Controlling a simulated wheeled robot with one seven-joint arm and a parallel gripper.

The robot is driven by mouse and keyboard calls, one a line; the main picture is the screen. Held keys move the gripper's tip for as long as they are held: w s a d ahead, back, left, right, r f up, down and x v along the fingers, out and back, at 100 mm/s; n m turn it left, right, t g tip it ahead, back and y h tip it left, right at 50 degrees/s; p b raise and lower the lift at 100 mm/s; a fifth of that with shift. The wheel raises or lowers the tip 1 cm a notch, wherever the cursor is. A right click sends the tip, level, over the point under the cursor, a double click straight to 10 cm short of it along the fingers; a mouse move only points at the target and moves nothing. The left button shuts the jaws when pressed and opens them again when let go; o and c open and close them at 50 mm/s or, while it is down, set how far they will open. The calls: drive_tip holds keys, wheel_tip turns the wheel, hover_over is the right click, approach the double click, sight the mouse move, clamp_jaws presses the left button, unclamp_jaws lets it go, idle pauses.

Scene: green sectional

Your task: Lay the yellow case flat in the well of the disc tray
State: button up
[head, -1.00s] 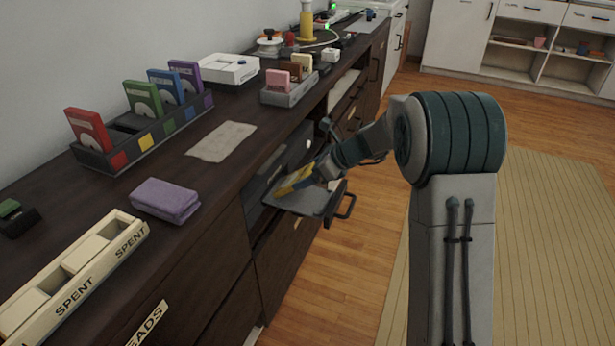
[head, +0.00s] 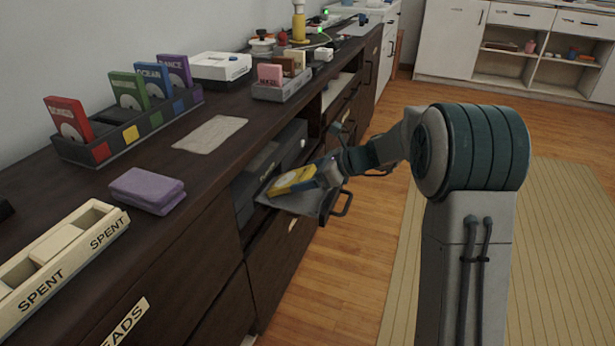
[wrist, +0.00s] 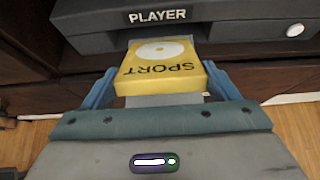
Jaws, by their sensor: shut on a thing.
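The yellow case (head: 293,179), marked SPORT with a pale disc picture, is between the fingers of my gripper (head: 318,172). In the wrist view the gripper (wrist: 160,76) has a blue finger against each side of the case (wrist: 165,62), whose printed face is up. The grey PLAYER unit (wrist: 190,22) is just beyond the case.
The counter above holds a rack (head: 130,130) of coloured cases, a purple cloth (head: 147,190), a beige mat (head: 210,134), a cream SPENT rack (head: 70,245) and a small grey rack (head: 283,88). The wooden floor (head: 300,290) beside the cabinet is clear.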

drive_tip(key=o, duration=1.2)
drive_tip(key=p+v, duration=0.6)
drive_tip(key=v, duration=0.7)
drive_tip(key=shift+s+d+r, duration=0.1)
drive_tip(key=shift+d+r, duration=0.1)
drive_tip(key=shift+d, duration=0.1)
drive_tip(key=s+d+r+n+h+p, duration=0.1)
drive_tip(key=s+r+n+h+p, duration=0.2)
drive_tip(key=s+r+n+p, duration=0.4)
drive_tip(key=s+d+r+n+h+p, duration=0.2)
drive_tip(key=s+r+n+h+p, duration=0.2)
drive_tip(key=s+r+n+p, duration=0.3)
drive_tip(key=s+d+r+n+g+h+p, duration=0.1)
drive_tip(key=s+r+n+h+p, duration=0.3)
drive_tip(key=s+r+p, duration=1.1)
drive_tip(key=shift+s+d+r+n+p, duration=0.1)
drive_tip(key=shift+d+r+n+p, duration=0.15)
drive_tip(key=shift+r+n+p, duration=0.6)
drive_tip(key=shift+d+r+n+p, duration=0.2)
drive_tip(key=shift+r+n+p, duration=0.2)
drive_tip(key=shift+r+p, duration=0.8)
drive_tip(key=shift+s+d+r+n+p, duration=0.1)
drive_tip(key=shift+d+r+n+p, duration=0.15)
drive_tip(key=shift+r+n+p, duration=0.6)
